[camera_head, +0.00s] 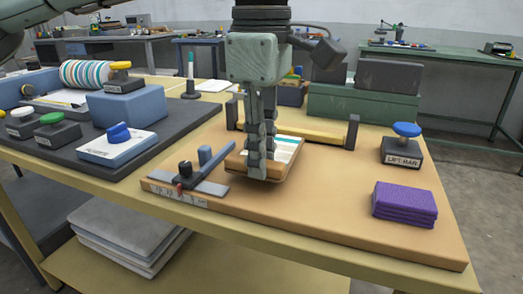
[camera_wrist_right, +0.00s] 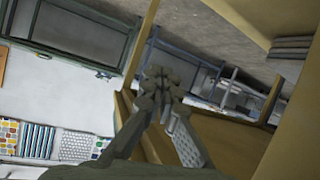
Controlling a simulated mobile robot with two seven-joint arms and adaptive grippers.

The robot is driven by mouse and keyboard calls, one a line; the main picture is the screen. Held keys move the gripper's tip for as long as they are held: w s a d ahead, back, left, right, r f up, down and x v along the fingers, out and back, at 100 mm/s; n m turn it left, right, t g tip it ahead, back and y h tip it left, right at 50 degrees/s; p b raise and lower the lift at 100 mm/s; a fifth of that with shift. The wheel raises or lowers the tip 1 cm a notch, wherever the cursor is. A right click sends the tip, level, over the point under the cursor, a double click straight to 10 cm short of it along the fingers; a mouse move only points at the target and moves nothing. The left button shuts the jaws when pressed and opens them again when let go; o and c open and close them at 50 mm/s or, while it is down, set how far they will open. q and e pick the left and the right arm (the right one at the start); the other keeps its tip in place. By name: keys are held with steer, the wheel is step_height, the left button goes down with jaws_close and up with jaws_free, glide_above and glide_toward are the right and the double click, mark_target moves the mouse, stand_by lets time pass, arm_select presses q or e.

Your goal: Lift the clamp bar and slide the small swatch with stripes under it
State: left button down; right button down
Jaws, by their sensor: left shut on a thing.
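The small swatch with stripes (camera_head: 286,147) shows white, teal and yellow bands. It sits on a brown block or pad on the tan board (camera_head: 330,215). My left gripper (camera_head: 261,172) points straight down in front of it, its fingers closed on the brown piece's near part and hiding some of it. The clamp bar (camera_head: 312,134), a yellow bar between two dark posts, lies just behind the swatch. How high it sits is hard to tell. A blue-topped knob labelled LIFT BAR (camera_head: 403,150) stands at right. My right gripper (camera_wrist_right: 160,88) looks shut and empty in its wrist view.
A purple folded stack (camera_head: 404,203) lies at the board's right. A metal ruler stop (camera_head: 186,183) sits at its left front. A dark tray (camera_head: 50,138) at left carries knobs, a blue block (camera_head: 128,107) and a striped roll (camera_head: 85,74). The board's front middle is clear.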

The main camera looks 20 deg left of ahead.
steer(key=w+d+r+n+t+y, duration=0.1)
steer(key=w+r, duration=0.8)
steer(key=r, duration=0.5)
steer(key=w+r+t+y, duration=0.1)
steer(key=w+r+y, duration=0.1)
steer(key=w+r, duration=0.9)
steer(key=s+a+r+n+g+y, duration=0.1)
steer(key=s+a+r+n+g, duration=0.2)
steer(key=a, duration=0.5)
steer(key=s+a+r+n+g, duration=0.1)
steer(key=s+a+r+g, duration=0.25)
steer(key=a, duration=0.35)
steer(key=s+d+r+m+g+h, duration=0.3)
steer(key=s+d+r+g+h, duration=0.1)
steer(key=s+d+g, duration=0.1)
steer(key=shift+t, duration=0.25)
steer(key=shift+s+f, duration=0.1)
steer(key=shift+f, duration=3)
